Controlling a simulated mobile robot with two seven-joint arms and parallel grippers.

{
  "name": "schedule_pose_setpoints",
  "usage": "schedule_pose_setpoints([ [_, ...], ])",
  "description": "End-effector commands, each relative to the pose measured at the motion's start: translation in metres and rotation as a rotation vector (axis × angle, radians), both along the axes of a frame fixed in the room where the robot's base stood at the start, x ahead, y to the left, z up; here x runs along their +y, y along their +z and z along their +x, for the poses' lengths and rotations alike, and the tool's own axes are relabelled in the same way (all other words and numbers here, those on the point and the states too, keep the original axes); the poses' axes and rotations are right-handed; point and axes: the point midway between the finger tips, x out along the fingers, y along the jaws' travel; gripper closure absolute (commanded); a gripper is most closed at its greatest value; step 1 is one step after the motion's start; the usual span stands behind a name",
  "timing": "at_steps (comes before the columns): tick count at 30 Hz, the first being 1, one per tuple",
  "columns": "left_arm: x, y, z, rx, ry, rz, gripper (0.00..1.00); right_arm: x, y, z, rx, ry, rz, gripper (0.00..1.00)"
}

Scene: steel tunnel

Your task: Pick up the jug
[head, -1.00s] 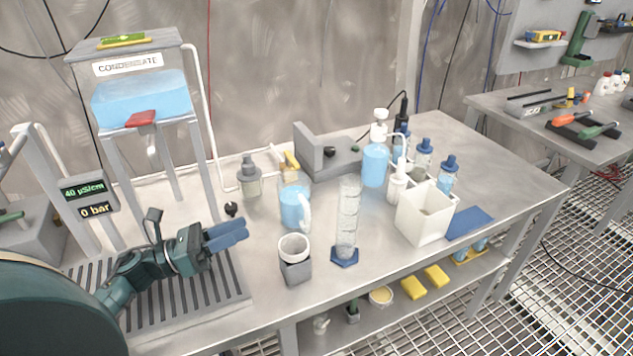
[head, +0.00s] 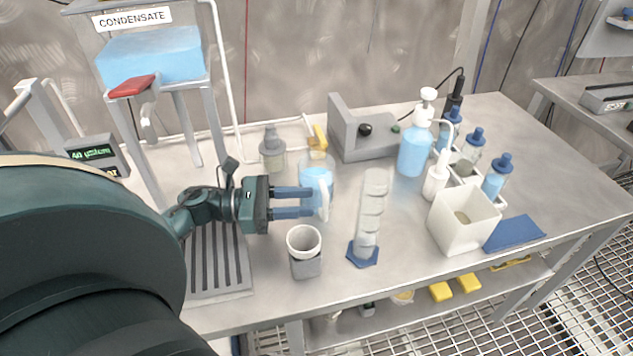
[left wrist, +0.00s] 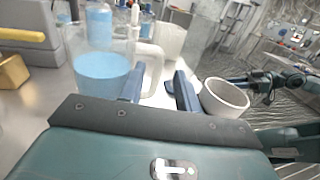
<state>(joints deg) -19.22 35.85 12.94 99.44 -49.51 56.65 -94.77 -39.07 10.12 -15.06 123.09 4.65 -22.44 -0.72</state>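The jug (head: 316,178) is a clear vessel with blue liquid and a pale handle, upright on the steel bench. My left gripper (head: 312,202) is open, its two blue fingers pointing right at the jug's handle side. In the left wrist view the jug (left wrist: 100,72) stands to the left of the fingers. Its handle (left wrist: 151,65) is just ahead of the gap between the blue fingertips (left wrist: 158,88). I cannot tell whether the fingers touch the handle. My right gripper is not clearly in the head view; an arm shows at the right of the left wrist view, its fingers too small to read.
A tall measuring cylinder (head: 371,215) stands right of the jug. A grey device (head: 362,138), pump bottle (head: 414,152) and white box (head: 463,222) are farther right. The condensate stand (head: 150,55) is behind.

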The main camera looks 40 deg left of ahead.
Motion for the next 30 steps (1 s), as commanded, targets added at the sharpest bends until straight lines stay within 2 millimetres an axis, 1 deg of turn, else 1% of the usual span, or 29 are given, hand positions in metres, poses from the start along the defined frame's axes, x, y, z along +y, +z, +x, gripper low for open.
schedule_pose_setpoints([
  [2,-0.005,0.001,0.004,-0.001,0.001,-0.001,0.67,0.000,0.001,0.000,0.002,0.001,-0.005,0.64],
  [10,-0.036,-0.001,0.027,-0.001,0.000,-0.003,0.67,-0.003,0.011,0.001,-0.002,0.009,-0.034,0.64],
  [14,-0.042,-0.002,0.032,0.000,0.001,0.000,0.67,-0.003,0.011,0.001,-0.004,0.012,-0.041,0.64],
  [20,-0.042,-0.003,0.032,0.001,0.001,0.000,0.67,-0.003,0.010,0.001,-0.004,0.013,-0.041,0.64],
  [30,-0.042,-0.003,0.032,0.001,0.001,-0.001,0.94,-0.003,0.010,0.001,-0.003,0.013,-0.039,0.64],
])
